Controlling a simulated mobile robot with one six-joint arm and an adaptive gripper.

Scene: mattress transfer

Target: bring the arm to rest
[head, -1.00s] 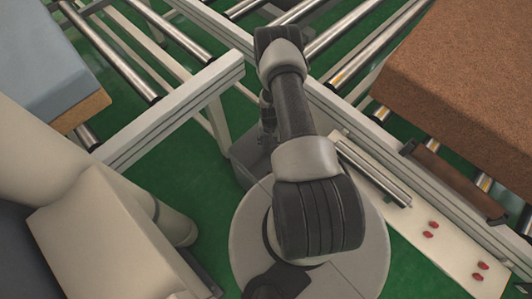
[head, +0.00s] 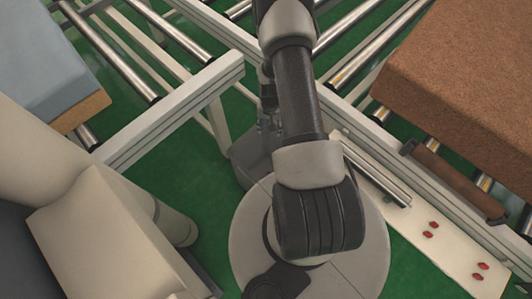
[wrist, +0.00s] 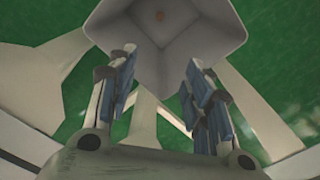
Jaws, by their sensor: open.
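My gripper (wrist: 160,62) is open and empty in the wrist view, its two blue-padded fingers apart. A pale grey, hollow-looking shape with a small orange spot lies beyond the fingertips; I cannot tell what it is. In the head view my arm rises from its round base, and its upper part reaches the top edge of the picture.
Roller conveyors with pale metal frames (head: 180,108) run on the left and across the top. A brown block (head: 470,75) lies on rollers at the right. A grey-blue block with a brown underside (head: 45,60) lies at the left. Green floor (head: 150,165) shows between.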

